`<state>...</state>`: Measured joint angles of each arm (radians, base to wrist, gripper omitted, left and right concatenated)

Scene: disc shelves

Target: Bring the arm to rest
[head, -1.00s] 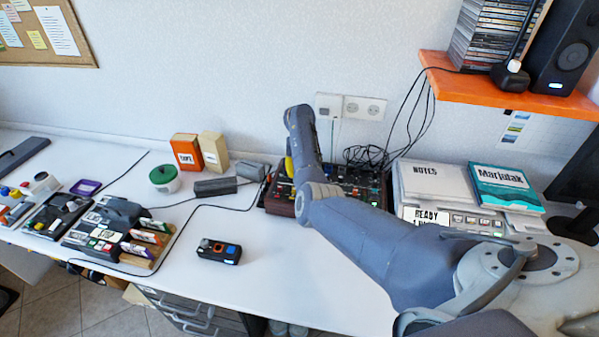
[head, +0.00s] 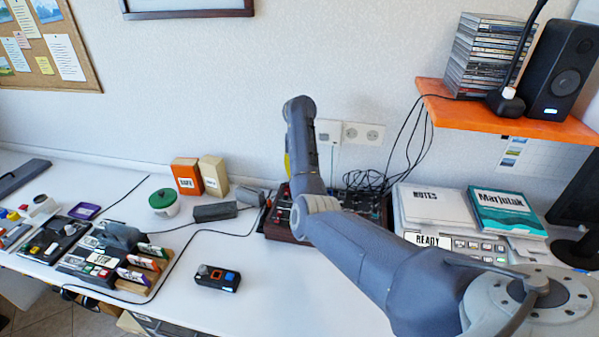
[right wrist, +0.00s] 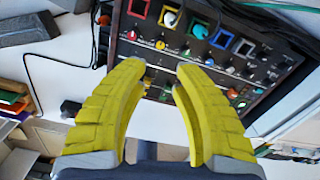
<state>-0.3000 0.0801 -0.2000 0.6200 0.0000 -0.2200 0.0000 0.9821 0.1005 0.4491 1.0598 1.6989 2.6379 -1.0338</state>
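My right arm (head: 370,258) comes in from the lower right of the head view and reaches over the desk, its wrist raised above a mixer panel (head: 278,218). In that view the arm hides most of the right gripper. In the right wrist view the right gripper (right wrist: 156,72) shows two yellow fingers, spread apart with nothing between them. The mixer panel (right wrist: 190,58), with knobs and coloured square frames, lies beyond the fingertips. I cannot tell how far the fingertips are from it. My left gripper is not in view.
A small black device (head: 217,279) lies on the white desk. A lidded pot (head: 164,203), boxes (head: 187,176) and cassette holders (head: 142,262) stand left. Books (head: 507,213) lie right, below an orange shelf (head: 500,115) with a speaker (head: 560,70). Cables hang beside the arm.

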